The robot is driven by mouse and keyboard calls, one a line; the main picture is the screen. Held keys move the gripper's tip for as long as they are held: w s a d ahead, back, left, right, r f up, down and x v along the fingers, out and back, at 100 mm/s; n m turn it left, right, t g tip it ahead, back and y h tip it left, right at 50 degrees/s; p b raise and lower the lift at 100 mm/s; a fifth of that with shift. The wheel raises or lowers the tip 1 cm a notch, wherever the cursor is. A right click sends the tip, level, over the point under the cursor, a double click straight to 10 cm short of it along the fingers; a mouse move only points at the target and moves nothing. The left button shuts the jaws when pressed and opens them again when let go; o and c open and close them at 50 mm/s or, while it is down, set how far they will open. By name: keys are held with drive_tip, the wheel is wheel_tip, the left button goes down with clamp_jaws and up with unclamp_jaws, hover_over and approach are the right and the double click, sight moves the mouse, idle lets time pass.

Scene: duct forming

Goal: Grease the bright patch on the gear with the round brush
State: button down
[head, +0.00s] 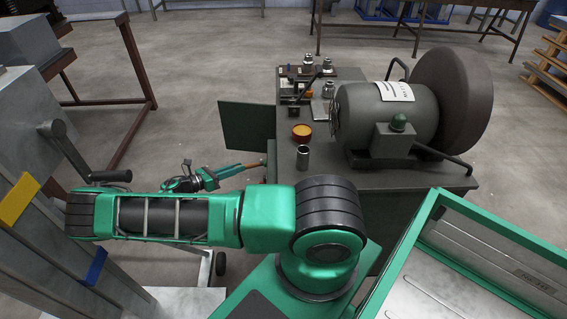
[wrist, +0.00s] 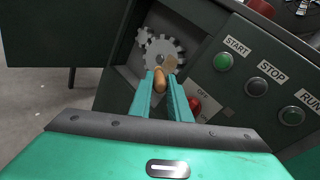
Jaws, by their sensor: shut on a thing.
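My gripper (wrist: 160,84) is shut on the wooden handle of the round brush (wrist: 159,79); in the head view my gripper (head: 243,169) is at the left side of the machine cabinet, with the brush pointing at it. The grey gear (wrist: 155,54) sits in a recess of the cabinet's side, just beyond the brush, with a smaller gear at its upper left. A tan round spot shows at the brush's far end, over the gear. I cannot tell whether it is bristles or the bright patch, nor whether the brush touches the gear.
A panel with green buttons (wrist: 256,86) and a red knob (wrist: 194,104) lies right of the recess. An open door (head: 245,126) stands left of the cabinet. On the cabinet top are an orange-filled bowl (head: 302,131), a metal cup (head: 303,157) and a large motor (head: 385,118).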

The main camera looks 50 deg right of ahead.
sight(261, 164)
drive_tip(key=shift+s+a+f+x, duration=0.1)
drive_tip(key=shift+s+f+x, duration=0.1)
drive_tip(key=shift+x, duration=1.2)
drive_tip(key=shift+s+a+f+x, duration=0.1)
drive_tip(key=shift+f+x, duration=0.15)
drive_tip(key=shift+x, duration=1.2)
drive_tip(key=shift+s+f+x, duration=0.1)
drive_tip(key=shift+f+x, duration=0.1)
drive_tip(key=shift+x, duration=1.2)
drive_tip(key=shift+s+d, duration=0.5)
drive_tip(key=shift+s, duration=0.1)
drive_tip(key=shift+s+a+r, duration=1.2)
drive_tip(key=shift+s+a, duration=0.25)
drive_tip(key=shift+s, duration=0.05)
